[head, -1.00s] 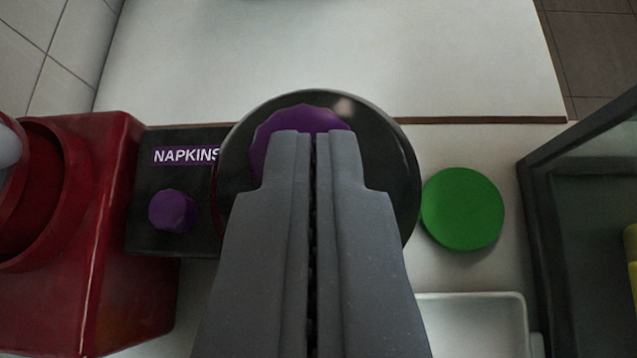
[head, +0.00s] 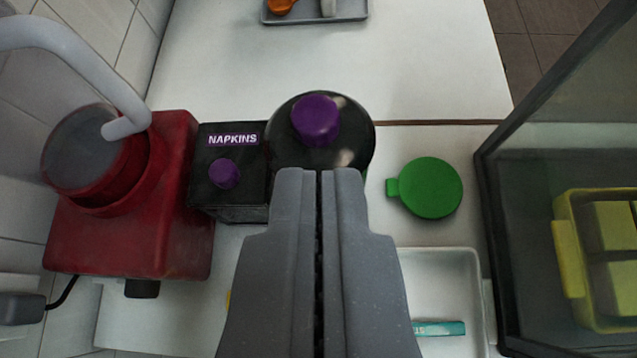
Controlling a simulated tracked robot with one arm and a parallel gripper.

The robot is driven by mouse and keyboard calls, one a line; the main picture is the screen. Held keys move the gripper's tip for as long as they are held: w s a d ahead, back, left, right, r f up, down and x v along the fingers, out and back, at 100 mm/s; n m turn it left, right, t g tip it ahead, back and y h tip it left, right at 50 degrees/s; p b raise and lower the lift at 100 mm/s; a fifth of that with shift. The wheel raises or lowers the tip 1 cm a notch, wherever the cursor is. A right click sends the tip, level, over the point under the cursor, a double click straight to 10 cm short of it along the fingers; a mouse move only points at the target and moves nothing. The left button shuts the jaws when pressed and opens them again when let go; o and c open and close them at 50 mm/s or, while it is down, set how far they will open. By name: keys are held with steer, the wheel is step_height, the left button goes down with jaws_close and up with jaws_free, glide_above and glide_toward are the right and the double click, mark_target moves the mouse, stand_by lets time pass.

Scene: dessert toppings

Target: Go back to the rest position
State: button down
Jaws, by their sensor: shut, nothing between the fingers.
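My gripper (head: 319,172) points forward in the middle of the head view, its two grey fingers together and empty. In the picture its tips overlap the near edge of a black round lid (head: 348,137) with a purple knob (head: 315,120). I cannot tell how far above the counter the fingers are. The fingers hide part of the counter and the lid's near side.
At left stand a red machine (head: 175,225) with a grey hose and a black napkins box (head: 232,165). At right are a green round lid (head: 432,188), a white tray (head: 468,290) and a glass case (head: 490,200) holding a yellow container (head: 566,260). A grey tray (head: 355,14) lies at the back.

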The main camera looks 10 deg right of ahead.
steer(key=s+d+r+n+t+y, duration=0.1)
steer(key=s+d+r, duration=0.4)
steer(key=d+r, duration=0.6)
steer(key=s+d+r+n+t+y, duration=0.2)
steer(key=s+d+r, duration=0.4)
steer(key=d+r, duration=0.5)
steer(key=shift+s+d+n+t, duration=0.2)
steer(key=shift+d+n+t, duration=0.3)
steer(key=shift+n+t, duration=0.3)
